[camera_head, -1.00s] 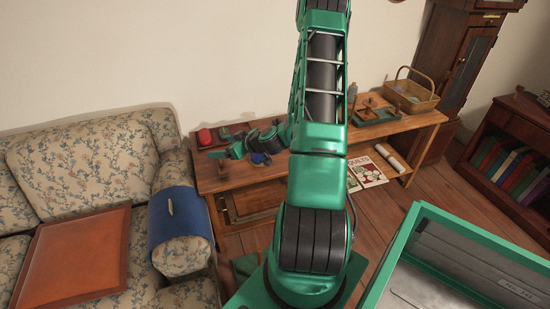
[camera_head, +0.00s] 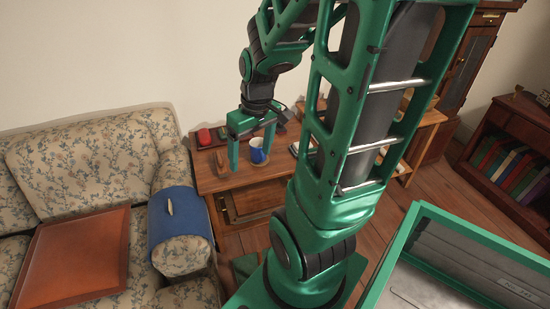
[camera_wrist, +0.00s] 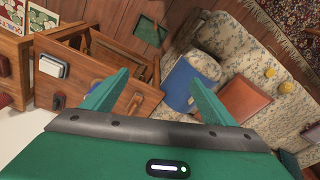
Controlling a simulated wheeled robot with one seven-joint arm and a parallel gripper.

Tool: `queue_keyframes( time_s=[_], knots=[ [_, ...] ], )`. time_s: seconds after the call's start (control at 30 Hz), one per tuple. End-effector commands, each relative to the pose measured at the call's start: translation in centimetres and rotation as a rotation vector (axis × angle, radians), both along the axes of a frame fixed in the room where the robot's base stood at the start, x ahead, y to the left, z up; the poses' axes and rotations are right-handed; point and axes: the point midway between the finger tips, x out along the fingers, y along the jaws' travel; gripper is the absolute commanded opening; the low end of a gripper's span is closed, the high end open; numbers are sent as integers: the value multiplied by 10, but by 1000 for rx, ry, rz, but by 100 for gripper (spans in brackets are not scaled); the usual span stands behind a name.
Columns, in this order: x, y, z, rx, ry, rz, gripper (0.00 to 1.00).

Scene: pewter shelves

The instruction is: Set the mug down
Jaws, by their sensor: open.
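The blue mug (camera_head: 257,155) with a pale inside stands upright on the wooden sideboard (camera_head: 222,182), near its left end. My gripper (camera_head: 251,160) is open, its fingers pointing down. In the head view its two fingers appear either side of the mug, but the gripper looks raised above it.
A red object (camera_head: 204,137) sits at the sideboard's back left. A floral sofa (camera_head: 85,160) with a blue armrest cover (camera_head: 180,215) and an orange-brown tray (camera_head: 75,258) is to the left. A bookcase (camera_head: 515,150) stands right.

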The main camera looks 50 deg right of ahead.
Motion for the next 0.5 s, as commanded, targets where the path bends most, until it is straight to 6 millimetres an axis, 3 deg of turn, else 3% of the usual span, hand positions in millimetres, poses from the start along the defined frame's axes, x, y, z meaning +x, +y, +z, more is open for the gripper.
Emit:
queue_keyframes(
  time_s=[0.1,0.3,0.5],
  knots=[
    [-39,6,25,-7,52,-131,79],
    [-91,16,48,10,125,-321,79],
    [-111,23,56,23,153,-396,79]
  ],
)
